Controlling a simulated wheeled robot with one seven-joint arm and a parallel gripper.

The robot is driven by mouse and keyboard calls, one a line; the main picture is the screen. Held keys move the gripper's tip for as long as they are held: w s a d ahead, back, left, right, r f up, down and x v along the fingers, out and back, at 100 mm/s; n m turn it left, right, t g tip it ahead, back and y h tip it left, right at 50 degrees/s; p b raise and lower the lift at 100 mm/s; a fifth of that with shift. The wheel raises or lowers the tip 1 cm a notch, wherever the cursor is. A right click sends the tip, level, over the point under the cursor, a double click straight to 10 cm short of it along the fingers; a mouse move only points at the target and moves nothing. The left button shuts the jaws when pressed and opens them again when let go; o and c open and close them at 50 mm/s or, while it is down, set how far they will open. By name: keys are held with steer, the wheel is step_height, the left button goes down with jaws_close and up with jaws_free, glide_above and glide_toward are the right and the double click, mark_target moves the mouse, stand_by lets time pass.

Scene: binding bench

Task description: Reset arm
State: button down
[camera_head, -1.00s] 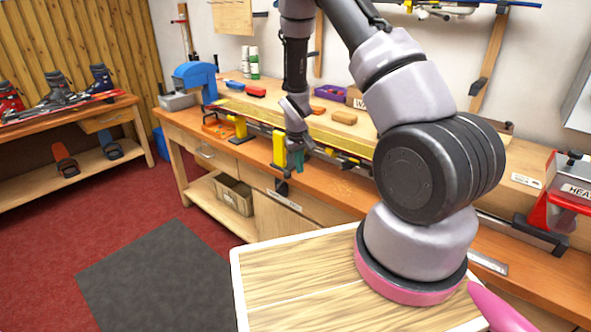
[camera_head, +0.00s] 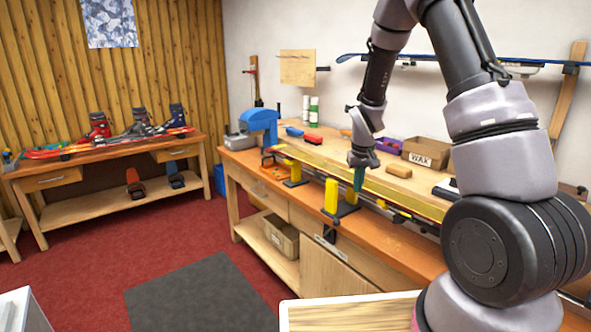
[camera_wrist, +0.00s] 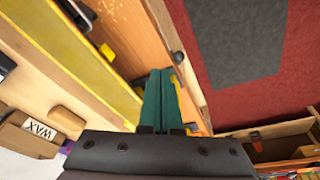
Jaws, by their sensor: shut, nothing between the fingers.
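My gripper (camera_head: 358,180) hangs in front of the long yellow ski (camera_head: 330,168) on the workbench, pointing down beside a yellow vise block (camera_head: 331,196). Its teal fingers are together with nothing between them. In the wrist view the closed fingers (camera_wrist: 160,98) show in the middle, with the yellow ski (camera_wrist: 75,62) to the left and the grey floor mat (camera_wrist: 237,40) to the right. My arm is bent and reaches down from the upper right of the head view.
The workbench (camera_head: 245,160) holds a blue machine (camera_head: 262,122), a WAX box (camera_head: 426,153) and a purple bin (camera_head: 389,146). A second bench (camera_head: 95,140) with ski boots stands at left. A bin (camera_head: 281,236) sits on the lower shelf. The red floor around the grey mat (camera_head: 200,290) is clear.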

steer(key=s+r+m+t, duration=0.1)
steer(key=s+r, duration=0.3)
steer(key=r, duration=0.4)
steer(key=s+r+m+y, duration=0.1)
steer(key=s+r, duration=0.2)
steer(key=r, duration=0.4)
steer(key=s+r+m+t, duration=0.1)
steer(key=s+r, duration=0.3)
steer(key=r, duration=0.4)
steer(key=s+r+t, duration=0.1)
steer(key=s+r, duration=0.3)
steer(key=s, duration=0.4)
steer(key=s+r+m+t+y, duration=0.1)
steer(key=s+r, duration=0.3)
steer(key=s, duration=0.4)
steer(key=shift+s+a+r+m+t, duration=0.2)
steer(key=shift+s+a+m+t, duration=0.1)
